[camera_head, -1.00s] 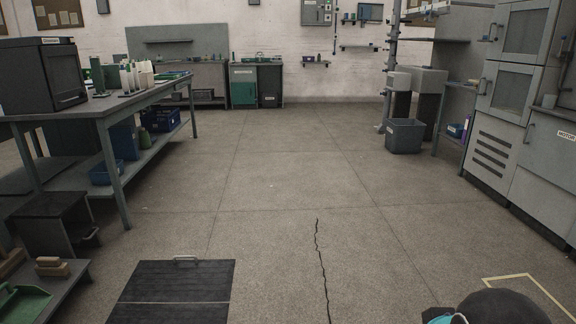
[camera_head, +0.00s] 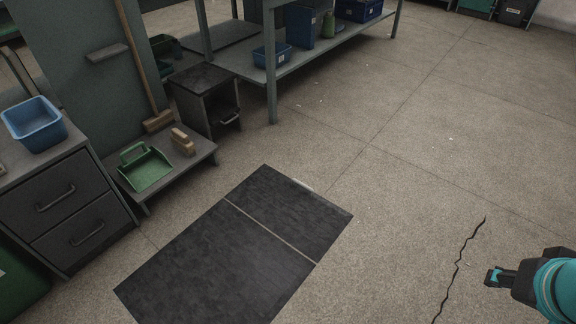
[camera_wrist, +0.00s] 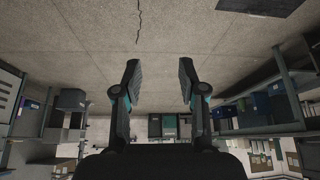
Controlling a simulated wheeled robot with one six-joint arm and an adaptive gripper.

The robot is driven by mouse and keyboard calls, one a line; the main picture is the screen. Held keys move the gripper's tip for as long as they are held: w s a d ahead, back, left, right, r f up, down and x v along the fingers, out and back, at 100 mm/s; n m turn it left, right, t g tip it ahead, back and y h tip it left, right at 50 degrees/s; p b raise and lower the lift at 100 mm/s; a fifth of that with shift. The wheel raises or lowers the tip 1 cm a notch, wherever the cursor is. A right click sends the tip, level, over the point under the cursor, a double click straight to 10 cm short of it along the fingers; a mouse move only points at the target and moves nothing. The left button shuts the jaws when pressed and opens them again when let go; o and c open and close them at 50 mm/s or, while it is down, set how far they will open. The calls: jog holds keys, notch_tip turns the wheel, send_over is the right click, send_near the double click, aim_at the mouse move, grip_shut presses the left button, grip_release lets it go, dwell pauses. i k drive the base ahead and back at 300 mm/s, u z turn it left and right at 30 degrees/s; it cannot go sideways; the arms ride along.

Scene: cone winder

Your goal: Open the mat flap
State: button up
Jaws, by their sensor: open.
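A dark mat (camera_head: 225,258) lies flat on the floor in the middle of the head view. A thin pale line runs across it and sets off its far part, the flap (camera_head: 285,205). The flap lies flat, with a light handle (camera_head: 302,184) at its far edge. In the wrist view the mat's dark corner (camera_wrist: 262,5) shows at the top right. My gripper (camera_wrist: 157,75) is open and empty there, its two fingers well apart. In the head view my gripper (camera_head: 492,277) is at the lower right, away from the mat.
A workbench (camera_head: 270,95) stands behind. The floor right of the mat is clear, with a crack (camera_head: 460,262).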

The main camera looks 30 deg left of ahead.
aim_at(289, 208)
jog(key=u, duration=0.75)
jog(key=i, duration=1.45)
jog(key=u, duration=0.85)
